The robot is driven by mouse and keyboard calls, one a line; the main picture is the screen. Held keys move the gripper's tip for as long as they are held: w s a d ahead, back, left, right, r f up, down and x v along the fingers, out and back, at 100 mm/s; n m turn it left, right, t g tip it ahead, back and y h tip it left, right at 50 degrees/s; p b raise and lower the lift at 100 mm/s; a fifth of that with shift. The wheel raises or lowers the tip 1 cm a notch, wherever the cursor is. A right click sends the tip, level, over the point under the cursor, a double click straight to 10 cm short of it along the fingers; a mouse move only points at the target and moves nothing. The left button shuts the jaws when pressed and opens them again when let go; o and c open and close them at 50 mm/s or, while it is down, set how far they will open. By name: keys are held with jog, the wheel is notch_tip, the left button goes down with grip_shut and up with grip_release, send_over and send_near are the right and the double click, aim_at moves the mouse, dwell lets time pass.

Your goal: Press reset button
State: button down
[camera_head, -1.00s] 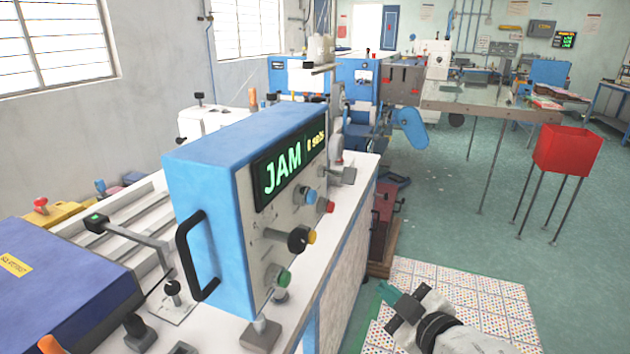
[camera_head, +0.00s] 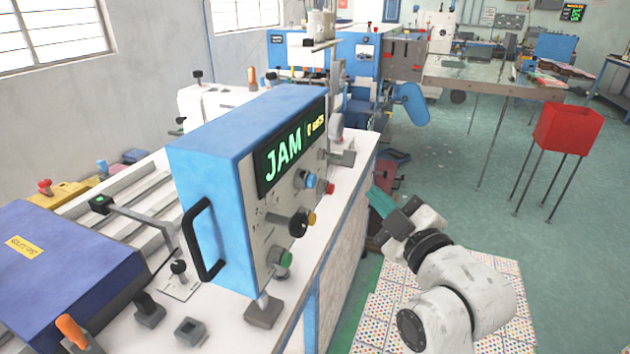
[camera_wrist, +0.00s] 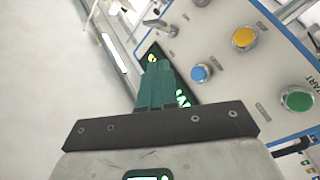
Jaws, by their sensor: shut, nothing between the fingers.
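The blue control box (camera_head: 210,140) stands on a white bench with a black handle on its left. Its display (camera_head: 290,147) reads JAM in green with small yellow text. The panel has a blue button (camera_head: 309,180), a red button (camera_head: 330,188), a yellow button (camera_head: 311,219) and a green button (camera_head: 286,259). I cannot read which is reset. The wrist view shows the blue button (camera_wrist: 200,73), yellow button (camera_wrist: 243,37) and green button (camera_wrist: 297,99), marked START. My gripper (camera_head: 378,202) is shut and empty, right of the panel. In the wrist view its green fingers (camera_wrist: 157,72) cover part of the display.
A patterned mat (camera_head: 375,318) lies on the floor below my arm. A red bin on legs (camera_head: 567,130) stands at right.

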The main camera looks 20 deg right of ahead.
jog(key=w+a, duration=0.4)
jog(key=a, duration=0.2)
jog(key=shift+w+a, duration=0.15)
jog(key=shift+w, duration=0.1)
jog(key=shift+a, duration=0.1)
dwell(1.9)
jog(key=shift+w+a, duration=0.25)
jog(key=shift+w+a+b, duration=0.3)
jog(key=shift+a, duration=0.1)
dwell(0.9)
jog(key=shift+s+d, duration=0.1)
jog(key=shift+d, duration=0.05)
jog(key=shift+s+d+p, duration=0.45)
jog(key=shift+s+d, duration=0.05)
jog(key=shift+d, duration=0.05)
dwell(0.3)
jog(key=s+d, duration=0.1)
jog(key=d, duration=0.1)
jog(key=s+d+p, duration=0.1)
jog(key=s+d, duration=0.1)
dwell(0.5)
